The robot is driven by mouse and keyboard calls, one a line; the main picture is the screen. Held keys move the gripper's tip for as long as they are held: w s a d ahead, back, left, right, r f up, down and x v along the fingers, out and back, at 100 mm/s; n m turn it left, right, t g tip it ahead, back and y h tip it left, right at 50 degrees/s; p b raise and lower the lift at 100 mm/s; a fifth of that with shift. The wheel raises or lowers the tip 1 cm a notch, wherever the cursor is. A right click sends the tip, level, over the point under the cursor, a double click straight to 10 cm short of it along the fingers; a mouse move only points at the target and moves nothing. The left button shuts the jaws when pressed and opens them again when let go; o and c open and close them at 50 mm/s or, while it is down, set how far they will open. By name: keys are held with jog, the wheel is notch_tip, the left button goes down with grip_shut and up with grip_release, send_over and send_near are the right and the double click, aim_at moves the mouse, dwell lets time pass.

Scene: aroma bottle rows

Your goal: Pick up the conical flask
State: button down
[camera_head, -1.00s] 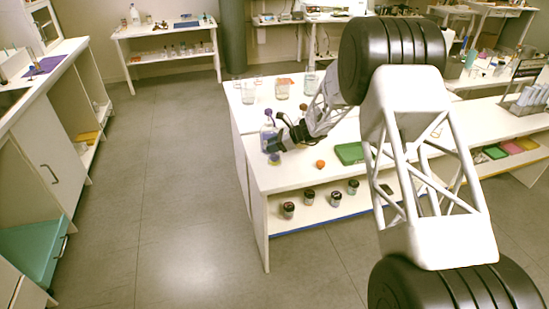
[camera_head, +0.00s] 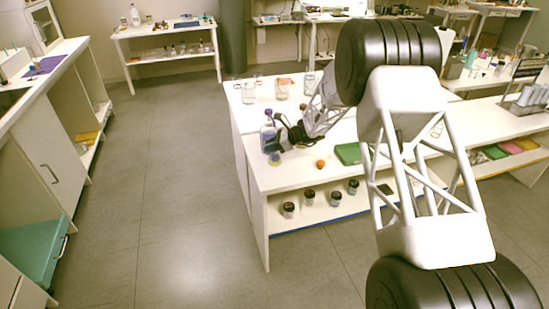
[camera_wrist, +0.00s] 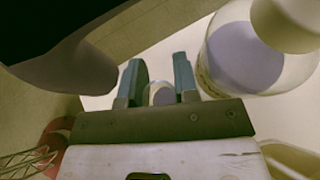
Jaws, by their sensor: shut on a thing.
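My gripper (camera_head: 275,147) is at the front left of the white table, reaching left. In the wrist view its two grey-blue fingers (camera_wrist: 159,83) are closed on a small pale, rounded thing (camera_wrist: 160,94), which I take to be the conical flask. Most of it is hidden by the gripper. In the head view a small blue and yellowish vessel (camera_head: 275,160) shows just below the fingertips and seems to be the same thing. Whether it is clear of the tabletop I cannot tell.
A clear vessel with purplish contents (camera_wrist: 240,58) stands close beside the fingers; it seems to be the blue-topped one (camera_head: 267,135) in the head view. An orange ball (camera_head: 320,163) and green tray (camera_head: 348,154) lie to the right. Glass beakers (camera_head: 248,93) stand behind.

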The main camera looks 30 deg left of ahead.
jog(key=shift+r, duration=0.2)
jog(key=shift+r, duration=0.5)
notch_tip(320, 180, up, 2)
jog(key=shift+r, duration=0.1)
jog(key=s+d+r, duration=0.1)
jog(key=s+d, duration=0.9)
jog(key=s, duration=0.2)
jog(key=shift+d+r, duration=0.2)
jog(key=shift+s, duration=0.1)
dwell(0.4)
